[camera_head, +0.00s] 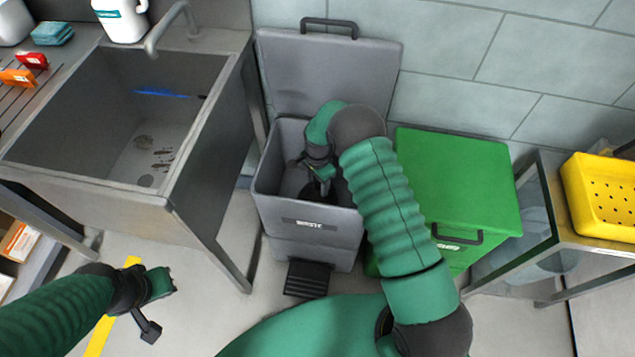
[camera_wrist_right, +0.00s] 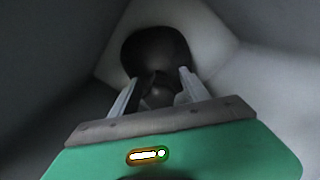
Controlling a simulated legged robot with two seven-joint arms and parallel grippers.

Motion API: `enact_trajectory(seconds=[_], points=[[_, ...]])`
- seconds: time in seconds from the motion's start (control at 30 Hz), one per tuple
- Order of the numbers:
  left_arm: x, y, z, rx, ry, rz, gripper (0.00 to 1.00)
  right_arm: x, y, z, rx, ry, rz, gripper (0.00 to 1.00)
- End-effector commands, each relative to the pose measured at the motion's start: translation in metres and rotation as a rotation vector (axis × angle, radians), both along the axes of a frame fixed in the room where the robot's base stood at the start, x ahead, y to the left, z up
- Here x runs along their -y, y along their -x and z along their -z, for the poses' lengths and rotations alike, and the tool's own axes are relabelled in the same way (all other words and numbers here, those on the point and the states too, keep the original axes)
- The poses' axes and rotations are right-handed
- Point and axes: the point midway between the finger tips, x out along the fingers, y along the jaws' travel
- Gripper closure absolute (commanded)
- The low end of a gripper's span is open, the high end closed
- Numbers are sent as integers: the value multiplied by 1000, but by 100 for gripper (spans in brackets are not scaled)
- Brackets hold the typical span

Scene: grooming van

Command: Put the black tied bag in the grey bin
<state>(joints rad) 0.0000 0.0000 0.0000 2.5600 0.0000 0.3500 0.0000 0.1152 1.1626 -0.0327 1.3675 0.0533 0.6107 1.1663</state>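The grey bin (camera_head: 310,240), labelled WASTE, stands with its lid (camera_head: 325,75) raised against the wall. My right arm reaches into it from above, and my right gripper (camera_head: 318,188) is inside the bin. In the right wrist view the black tied bag (camera_wrist_right: 155,48) lies low in the bin, beyond the fingers. Its knot sits between the two fingers of the right gripper (camera_wrist_right: 159,78), which stand apart with it. In the head view the arm hides most of the bag.
A green lidded bin (camera_head: 458,185) stands right of the grey bin. A metal sink (camera_head: 100,185) with a tap is on the left. A yellow perforated basket (camera_head: 600,195) sits on a rack at right. A black pedal (camera_head: 308,279) projects at the grey bin's foot.

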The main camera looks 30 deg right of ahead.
Motion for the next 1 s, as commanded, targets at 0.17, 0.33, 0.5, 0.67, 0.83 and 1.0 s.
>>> enact_trajectory(seconds=[0.17, 0.33, 0.5, 0.67, 0.83, 1.0], points=[[0, 0, -1, 0, 0, 0, 100, 0, 0, -1, 0, 0, 0, 46], [0, 0, -12, 0, 0, 0, 100, 1, -1, -24, 3, 1, 0, 46], [0, 0, -28, 0, 0, 0, 100, 0, -1, -70, 4, 1, -1, 46], [0, 0, -38, 0, 0, 0, 100, 0, -1, -109, 3, 0, 0, 46], [0, 0, -42, 0, 0, 0, 100, 0, 0, -129, 0, 1, -2, 46], [0, 0, -42, 0, 0, 0, 100, -10, 16, -161, 31, 3, -155, 46]])
